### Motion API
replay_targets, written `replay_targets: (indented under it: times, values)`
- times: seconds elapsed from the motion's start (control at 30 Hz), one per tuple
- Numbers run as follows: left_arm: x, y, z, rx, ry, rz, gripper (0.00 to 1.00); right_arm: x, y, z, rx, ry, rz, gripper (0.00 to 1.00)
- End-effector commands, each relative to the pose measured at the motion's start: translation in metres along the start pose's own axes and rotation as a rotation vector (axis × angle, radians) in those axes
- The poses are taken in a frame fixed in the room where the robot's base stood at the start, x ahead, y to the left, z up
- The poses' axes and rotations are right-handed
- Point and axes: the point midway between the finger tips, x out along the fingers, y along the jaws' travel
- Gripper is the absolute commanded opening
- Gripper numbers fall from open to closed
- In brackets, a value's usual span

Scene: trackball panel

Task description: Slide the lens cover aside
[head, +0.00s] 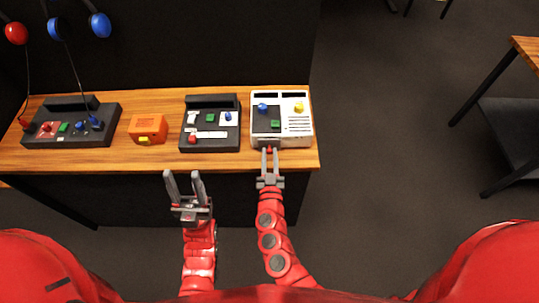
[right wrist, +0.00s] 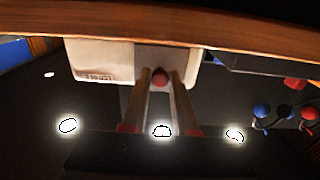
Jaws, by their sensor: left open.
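The white panel (head: 296,136) stands at the right end of the table, with a blue ball (head: 263,108), a yellow ball (head: 299,107) and a green button (head: 275,124) on top. A small red knob (head: 269,149) is at its front edge; it also shows in the right wrist view (right wrist: 160,77). I cannot tell which part is the lens cover. My right gripper (head: 269,152) has its fingers on either side of the red knob, close together; whether they press on it is unclear. My left gripper (head: 184,174) is open and empty, in front of the table edge.
A black panel (head: 211,147) stands left of the white one, then an orange box (head: 148,125) and a larger dark panel (head: 72,134) with cords. The wooden table (head: 170,100) has bare strips between them. Another table (head: 527,48) stands far right.

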Motion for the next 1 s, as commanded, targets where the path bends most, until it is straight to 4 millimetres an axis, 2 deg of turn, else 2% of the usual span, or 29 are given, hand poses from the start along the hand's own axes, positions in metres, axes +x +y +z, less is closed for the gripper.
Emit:
replay_targets:
  times: [0.03,0.1,1.0]
  values:
    - [0.0,0.0,0.0,0.0,0.0,0.0,0.5,-0.0001,-0.0001,0.0,0.0,0.0,0.0,0.1]
    - [0.0,0.0,0.0,0.0,0.0,0.0,0.5,-0.0001,-0.0001,0.0,0.0,0.0,0.0,0.0]
    - [0.0,0.0,0.0,0.0,0.0,0.0,0.5,-0.0002,0.0,0.0001,0.0,0.0,0.0,0.0]
